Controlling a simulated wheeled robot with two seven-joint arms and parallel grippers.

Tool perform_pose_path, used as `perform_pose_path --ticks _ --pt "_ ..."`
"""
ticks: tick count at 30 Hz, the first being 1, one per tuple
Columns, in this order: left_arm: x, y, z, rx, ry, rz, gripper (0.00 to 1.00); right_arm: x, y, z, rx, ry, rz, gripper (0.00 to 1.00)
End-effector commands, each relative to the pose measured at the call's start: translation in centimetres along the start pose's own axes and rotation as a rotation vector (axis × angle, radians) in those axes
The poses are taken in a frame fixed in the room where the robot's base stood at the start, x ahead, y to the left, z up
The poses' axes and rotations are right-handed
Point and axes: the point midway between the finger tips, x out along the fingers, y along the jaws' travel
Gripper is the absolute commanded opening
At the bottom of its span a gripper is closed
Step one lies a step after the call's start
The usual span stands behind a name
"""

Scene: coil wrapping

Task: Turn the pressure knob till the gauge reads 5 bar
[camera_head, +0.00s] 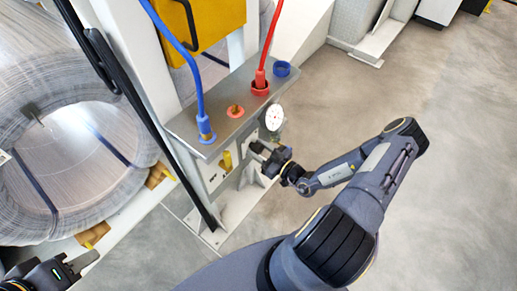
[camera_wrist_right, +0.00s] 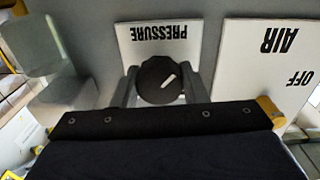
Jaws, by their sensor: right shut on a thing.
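The pressure knob (camera_wrist_right: 160,80) is a round black knob with a white pointer mark, below a white PRESSURE label (camera_wrist_right: 160,40) that appears upside down in the right wrist view. My right gripper (camera_wrist_right: 158,88) is shut on the knob, with one finger on each side of it. In the head view my right gripper (camera_head: 262,152) is at the panel, just below the gauge, and hides the knob. The round white gauge (camera_head: 274,117) faces the head camera, but its needle is too small to read. My left gripper (camera_head: 78,268) is at the lower left corner, its fingers apart, holding nothing visible.
A blue hose (camera_head: 188,55) and a red hose (camera_head: 270,40) plug into the grey panel top. A white AIR OFF label (camera_wrist_right: 275,65) is beside the knob. Large wire coils (camera_head: 70,140) stand at left. The floor at right (camera_head: 440,130) is clear.

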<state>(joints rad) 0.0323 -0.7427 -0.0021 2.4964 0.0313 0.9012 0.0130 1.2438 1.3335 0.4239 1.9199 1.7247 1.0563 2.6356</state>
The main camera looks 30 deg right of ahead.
Motion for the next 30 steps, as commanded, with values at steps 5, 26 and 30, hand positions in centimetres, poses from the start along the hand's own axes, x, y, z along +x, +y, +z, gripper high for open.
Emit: perform_pose_path --ticks 5,26,30 --pt "0.00 0.00 0.00 0.000 0.000 0.000 0.36 -0.06 0.08 0.10 0.027 -0.004 0.003 0.17" --pt "-0.01 0.00 0.00 0.000 0.000 0.000 0.36 -0.04 0.04 0.06 0.032 -0.003 0.002 0.61" --pt "-0.01 0.00 0.00 0.000 0.000 0.000 0.36 -0.09 0.04 0.05 0.032 -0.002 0.001 0.61"
